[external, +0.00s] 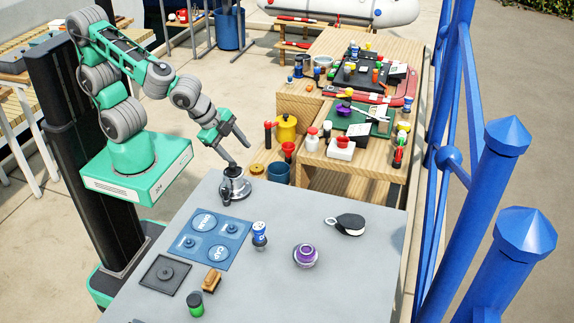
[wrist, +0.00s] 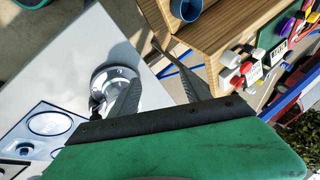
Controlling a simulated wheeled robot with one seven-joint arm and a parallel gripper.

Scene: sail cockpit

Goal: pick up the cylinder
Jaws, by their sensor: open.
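Several upright cylinder-like things stand on the grey table (external: 345,275) in the external view; I cannot tell which one the task means. A blue and white cylinder (external: 259,234) stands right of the blue mat. A green and black cylinder (external: 195,305) stands near the front. A purple ringed round piece (external: 305,255) sits to the right. A silver winch-like piece (external: 235,187) stands at the back edge; it also shows in the wrist view (wrist: 118,76), beside a finger. My gripper (external: 241,154) is open and empty, above and behind the winch. Its fingers (wrist: 147,58) are apart.
The blue mat (external: 233,250) has labelled circles. A dark square plate (external: 163,274), a wooden-topped brush (external: 211,281) and a black and white pulley block (external: 348,225) lie on the table. Crowded wooden benches (external: 350,170) stand behind; blue posts (external: 497,170) stand right.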

